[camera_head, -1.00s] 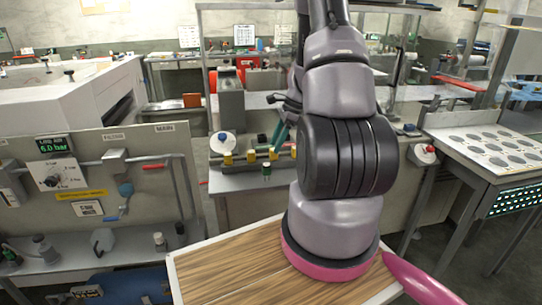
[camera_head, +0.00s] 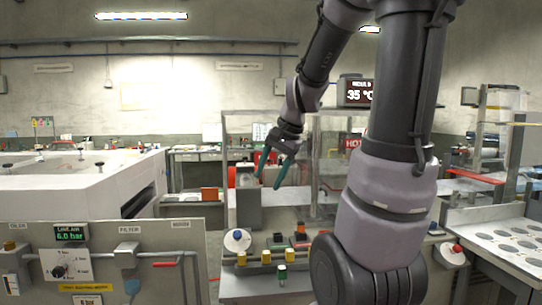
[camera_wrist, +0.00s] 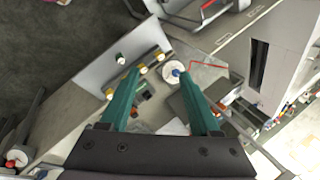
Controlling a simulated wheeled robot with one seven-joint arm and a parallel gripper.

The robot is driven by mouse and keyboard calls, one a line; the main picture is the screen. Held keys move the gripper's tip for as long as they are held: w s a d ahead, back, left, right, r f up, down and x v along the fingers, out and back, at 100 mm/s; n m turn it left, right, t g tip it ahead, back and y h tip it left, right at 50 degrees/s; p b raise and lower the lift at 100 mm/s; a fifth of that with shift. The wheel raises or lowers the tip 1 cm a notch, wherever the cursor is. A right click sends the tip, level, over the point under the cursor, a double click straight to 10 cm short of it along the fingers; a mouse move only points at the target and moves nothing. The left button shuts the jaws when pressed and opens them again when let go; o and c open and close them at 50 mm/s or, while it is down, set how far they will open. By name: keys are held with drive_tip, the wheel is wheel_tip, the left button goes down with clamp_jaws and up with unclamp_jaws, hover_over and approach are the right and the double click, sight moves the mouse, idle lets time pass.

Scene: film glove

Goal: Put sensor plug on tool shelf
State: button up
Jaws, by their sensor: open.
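My gripper (camera_head: 270,182) is open and empty, its teal fingers pointing down above the workbench. In the wrist view my gripper (camera_wrist: 158,80) is over the bench, with small parts visible between and beyond its fingers. I cannot tell for sure which part is the sensor plug. A small green plug-like part with a pale top (camera_head: 282,271) is on the bench's front face, below a row of yellow knobs (camera_head: 266,257); a pale knob (camera_wrist: 120,58) shows there in the wrist view. I cannot identify the tool shelf for certain.
A white disc with a blue centre (camera_head: 237,240) is left of the knobs, also in the wrist view (camera_wrist: 174,72). A grey upright box (camera_head: 248,208) stands behind. A gauge panel (camera_head: 100,265) is at left, a perforated table (camera_head: 505,240) at right.

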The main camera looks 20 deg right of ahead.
drive_tip(key=s+a+r+n+t, duration=0.3)
drive_tip(key=s+r+n, duration=0.3)
drive_tip(key=s, duration=0.5)
drive_tip(key=shift+a+r+h, duration=0.3)
drive_tip(key=shift+a+r, duration=0.35)
drive_tip(key=shift+a, duration=0.05)
